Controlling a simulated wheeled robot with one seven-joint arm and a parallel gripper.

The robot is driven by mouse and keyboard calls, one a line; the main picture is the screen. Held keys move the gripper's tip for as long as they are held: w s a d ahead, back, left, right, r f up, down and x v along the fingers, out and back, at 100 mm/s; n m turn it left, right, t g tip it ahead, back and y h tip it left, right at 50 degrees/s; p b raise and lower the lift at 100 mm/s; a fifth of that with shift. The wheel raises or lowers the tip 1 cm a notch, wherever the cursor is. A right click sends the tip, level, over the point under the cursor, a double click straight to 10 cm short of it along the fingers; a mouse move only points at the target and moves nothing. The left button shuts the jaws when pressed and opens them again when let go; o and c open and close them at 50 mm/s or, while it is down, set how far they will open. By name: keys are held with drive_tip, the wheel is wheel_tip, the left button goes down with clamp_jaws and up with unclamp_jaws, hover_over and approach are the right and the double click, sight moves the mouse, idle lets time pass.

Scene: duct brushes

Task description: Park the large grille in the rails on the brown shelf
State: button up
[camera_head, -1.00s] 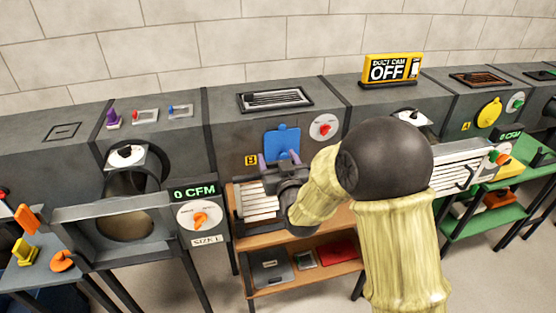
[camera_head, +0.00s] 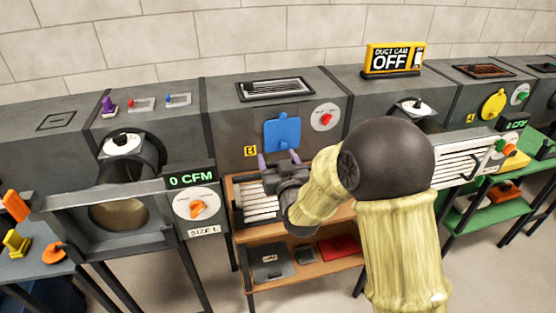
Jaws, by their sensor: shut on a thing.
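A white-slatted grille (camera_head: 257,203) shows just left of my gripper, at the brown shelf's upper level. My gripper (camera_head: 278,160), with purple fingers, is at its right side and shut on it; the gripper body hides the contact and much of the grille. The brown shelf (camera_head: 300,270) stands below the middle duct unit. The rails cannot be made out, so I cannot tell whether the grille touches them. Another white-slatted grille (camera_head: 457,170) shows at the right, partly hidden by my arm.
A blue plate (camera_head: 282,132) is on the duct front just behind my gripper. A grey tray (camera_head: 269,262) and a red item (camera_head: 338,247) lie on the lower brown level. A green shelf (camera_head: 460,224) stands right. An open duct frame (camera_head: 115,216) is left.

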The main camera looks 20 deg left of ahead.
idle(0.4)
drive_tip(key=o, duration=1.3)
drive_tip(key=shift+f, duration=0.1)
drive_tip(key=b+v, duration=0.4)
drive_tip(key=v, duration=0.7)
drive_tip(key=shift+s+d+f, duration=0.15)
drive_tip(key=shift+s, duration=0.2)
drive_tip(key=b, duration=0.3)
drive_tip(key=shift+s+d, duration=0.15)
drive_tip(key=shift+s, duration=0.1)
